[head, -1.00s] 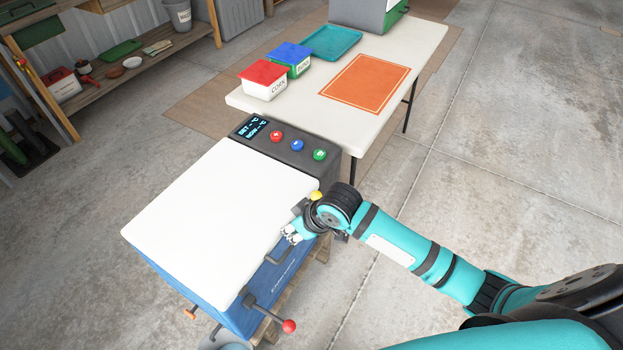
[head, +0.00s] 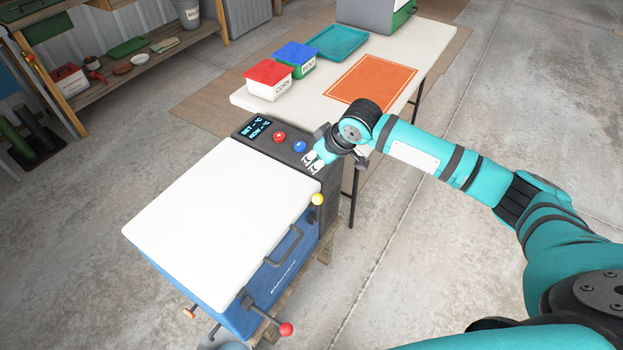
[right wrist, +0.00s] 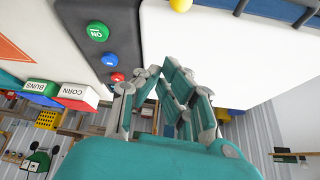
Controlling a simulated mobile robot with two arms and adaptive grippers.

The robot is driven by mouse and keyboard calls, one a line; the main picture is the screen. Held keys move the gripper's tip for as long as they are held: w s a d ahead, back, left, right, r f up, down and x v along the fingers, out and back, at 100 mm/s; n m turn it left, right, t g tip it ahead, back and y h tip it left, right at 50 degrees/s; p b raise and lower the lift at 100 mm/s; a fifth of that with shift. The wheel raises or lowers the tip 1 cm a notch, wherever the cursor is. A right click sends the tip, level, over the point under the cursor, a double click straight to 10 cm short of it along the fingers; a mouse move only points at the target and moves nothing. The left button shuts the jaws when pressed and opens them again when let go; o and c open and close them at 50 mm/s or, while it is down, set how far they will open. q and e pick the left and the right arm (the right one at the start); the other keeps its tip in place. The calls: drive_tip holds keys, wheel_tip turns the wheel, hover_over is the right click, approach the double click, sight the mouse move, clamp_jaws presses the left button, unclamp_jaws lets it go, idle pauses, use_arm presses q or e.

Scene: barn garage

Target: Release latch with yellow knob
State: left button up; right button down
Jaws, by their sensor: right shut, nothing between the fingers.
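The yellow knob (head: 318,199) sits at the right corner of the white lid (head: 225,205) of a blue cooker-like box (head: 262,290). It also shows at the top edge of the right wrist view (right wrist: 181,5). The latch under it is too small to make out. My right gripper (head: 311,162) is shut and empty. It is over the end of the dark control panel (head: 262,137), apart from the knob and farther back than it. It hides the green button, which shows in the right wrist view (right wrist: 98,32). My left gripper is not in view.
A dark handle (head: 285,245) and a lever with a red ball (head: 286,329) stick out from the box's front. Red (head: 279,136) and blue (head: 299,146) buttons are on the panel. A white table (head: 420,60) with tubs stands behind. The floor at right is clear.

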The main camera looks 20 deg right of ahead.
sight(304, 189)
drive_tip(key=x, duration=1)
drive_tip(key=shift+a, duration=0.1)
drive_tip(key=s, duration=0.1)
drive_tip(key=s+d+p, duration=0.1)
drive_tip(key=s+p, duration=0.1)
drive_tip(key=shift+d+f, duration=0.15)
drive_tip(key=shift+d, duration=0.2)
drive_tip(key=shift+s+d+f, duration=0.1)
drive_tip(key=shift+s+d, duration=0.05)
drive_tip(key=shift+s, duration=0.2)
drive_tip(key=shift+f, duration=0.1)
